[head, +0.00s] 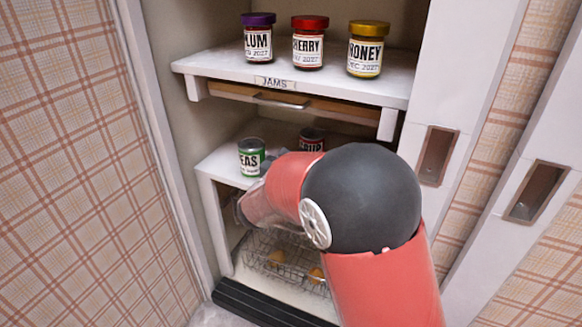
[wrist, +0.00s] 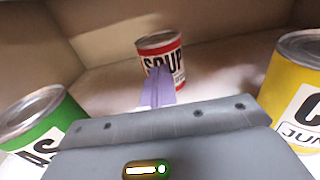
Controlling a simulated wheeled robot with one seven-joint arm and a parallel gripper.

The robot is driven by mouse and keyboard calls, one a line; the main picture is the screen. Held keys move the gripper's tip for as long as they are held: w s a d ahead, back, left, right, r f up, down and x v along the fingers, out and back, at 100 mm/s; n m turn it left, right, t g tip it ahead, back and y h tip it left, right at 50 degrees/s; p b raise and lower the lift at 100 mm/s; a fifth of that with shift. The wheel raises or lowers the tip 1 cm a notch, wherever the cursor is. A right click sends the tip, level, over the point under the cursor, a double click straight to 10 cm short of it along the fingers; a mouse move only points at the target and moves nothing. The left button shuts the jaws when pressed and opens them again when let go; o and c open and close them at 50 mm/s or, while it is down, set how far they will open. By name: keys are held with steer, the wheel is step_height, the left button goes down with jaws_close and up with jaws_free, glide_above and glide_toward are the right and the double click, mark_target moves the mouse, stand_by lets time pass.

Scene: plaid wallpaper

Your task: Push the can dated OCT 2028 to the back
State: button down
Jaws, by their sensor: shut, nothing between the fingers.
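A red-and-white SOUP can (wrist: 160,48) stands upright at the back in the wrist view; its date is too blurred to read. It also shows partly in the head view (head: 311,137), above my arm. My gripper (wrist: 157,80) is shut and empty, its purple fingers overlapping the can's front; I cannot tell whether they touch it. A green can (wrist: 40,118) is at the left; it reads PEAS in part in the head view (head: 251,157). A yellow can (wrist: 298,88) at the right shows "JUN" on its label; my arm hides it in the head view.
Above is a JAMS shelf (head: 300,74) with plum, cherry and honey jars and a drawer (head: 280,97) beneath. A wire basket (head: 283,262) sits below the can shelf. The green and yellow cans flank my gripper closely. Open floor shows around the SOUP can.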

mark_target(307, 147)
steer(key=shift+w+d, duration=0.25)
steer(key=shift+w, duration=0.3)
steer(key=shift+x, duration=1.95)
steer(key=shift+s+a, duration=0.1)
